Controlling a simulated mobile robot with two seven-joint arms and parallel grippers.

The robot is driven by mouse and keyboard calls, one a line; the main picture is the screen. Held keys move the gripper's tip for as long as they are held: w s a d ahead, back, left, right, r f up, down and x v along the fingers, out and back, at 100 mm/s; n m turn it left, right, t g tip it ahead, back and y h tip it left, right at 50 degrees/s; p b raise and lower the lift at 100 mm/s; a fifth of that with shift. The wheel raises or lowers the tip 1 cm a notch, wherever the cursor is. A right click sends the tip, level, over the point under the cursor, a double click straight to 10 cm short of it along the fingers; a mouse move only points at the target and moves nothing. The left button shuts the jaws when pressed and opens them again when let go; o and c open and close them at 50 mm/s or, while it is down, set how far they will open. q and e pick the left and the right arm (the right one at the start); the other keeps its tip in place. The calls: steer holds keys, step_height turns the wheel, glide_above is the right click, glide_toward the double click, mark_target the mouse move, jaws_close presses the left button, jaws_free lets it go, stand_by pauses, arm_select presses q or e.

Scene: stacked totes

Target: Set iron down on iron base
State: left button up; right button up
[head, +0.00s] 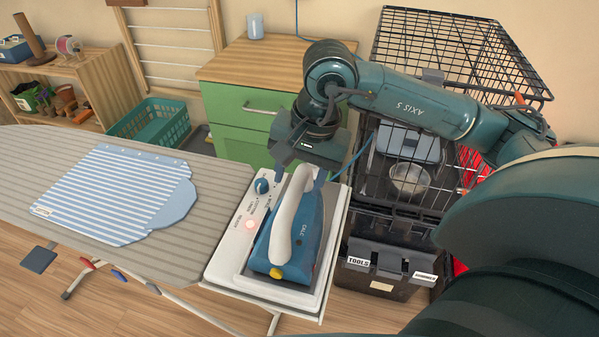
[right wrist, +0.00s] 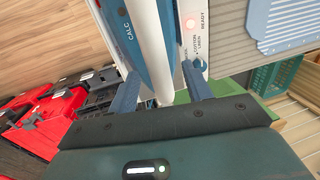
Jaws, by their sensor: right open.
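The blue iron (head: 308,232) with its white handle rests on the white iron base (head: 232,246) at the right end of the ironing board. Its yellow-tipped end points toward me. The base's panel has a blue knob and a lit red light. My right gripper (head: 299,176) is at the far end of the iron's handle. In the right wrist view my right gripper (right wrist: 160,90) is open, its two fingers apart on either side of the handle (right wrist: 152,45), with gaps visible. The iron base's panel (right wrist: 190,35) shows beside one finger. My left gripper is not in view.
The ironing board (head: 60,160) holds a striped blue shirt (head: 115,195). A green drawer cabinet (head: 240,125) stands behind the base. A black wire crate (head: 455,50) on a toolbox (head: 385,270) stands close to the right. A green basket (head: 150,122) is on the floor.

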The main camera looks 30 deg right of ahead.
steer(key=shift+f, duration=0.15)
steer(key=shift+r, duration=0.3)
step_height(320, 180, up, 13)
steer(key=s+d, duration=0.1)
steer(key=s, duration=0.1)
steer(key=shift+d+f, duration=0.2)
steer(key=shift+d, duration=0.1)
